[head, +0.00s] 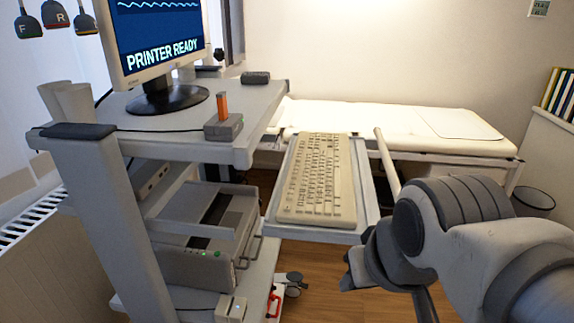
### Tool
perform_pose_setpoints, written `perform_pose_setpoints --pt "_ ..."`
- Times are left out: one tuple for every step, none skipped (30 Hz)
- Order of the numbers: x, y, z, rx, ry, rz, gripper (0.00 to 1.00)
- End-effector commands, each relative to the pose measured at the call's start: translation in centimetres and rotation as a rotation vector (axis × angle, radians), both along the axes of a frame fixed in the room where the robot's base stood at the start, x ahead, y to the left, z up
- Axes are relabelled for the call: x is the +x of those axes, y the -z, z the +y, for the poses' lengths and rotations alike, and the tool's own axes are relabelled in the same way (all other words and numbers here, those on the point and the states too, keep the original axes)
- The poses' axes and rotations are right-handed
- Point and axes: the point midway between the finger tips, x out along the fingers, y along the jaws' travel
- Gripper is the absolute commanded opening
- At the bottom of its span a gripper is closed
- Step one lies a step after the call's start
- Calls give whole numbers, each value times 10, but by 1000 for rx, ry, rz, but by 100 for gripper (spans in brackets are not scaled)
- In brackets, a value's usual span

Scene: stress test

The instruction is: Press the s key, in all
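A beige keyboard (318,181) lies on a light grey pull-out tray (366,190) at the side of the cart, its long side running away from me. Its keys are too small to read, so I cannot pick out the s key. My gripper (362,270) is at the lower right, beside and apparently below the tray's near right corner, apart from the keys. My arm hides much of it, and I cannot tell whether its fingers are open or shut.
A monitor (160,40) reading "PRINTER READY" stands on the cart's top shelf (200,141). A small grey box with an orange stick (223,125) sits at that shelf's edge. A pale rod (387,160) rises beside the tray. A white couch (400,125) stands behind.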

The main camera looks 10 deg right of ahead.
Motion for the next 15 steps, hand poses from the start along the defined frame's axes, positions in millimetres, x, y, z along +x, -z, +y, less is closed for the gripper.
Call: perform_pose_setpoints --pt "0 0 0 0 0 0 20" --pt "0 0 0 0 0 0 15" --pt "0 0 0 0 0 0 8" --pt "0 0 0 0 0 0 2" --pt "0 0 0 0 0 0 0" --pt "0 0 0 0 0 0 0" --pt "0 0 0 0 0 0 0" --pt "0 0 0 0 0 0 0" --pt "0 0 0 0 0 0 0" --pt "0 0 0 0 0 0 0" --pt "0 0 0 0 0 0 0" --pt "0 0 0 0 0 0 0" --pt "0 0 0 0 0 0 0" --pt "0 0 0 0 0 0 0" --pt "0 0 0 0 0 0 0"
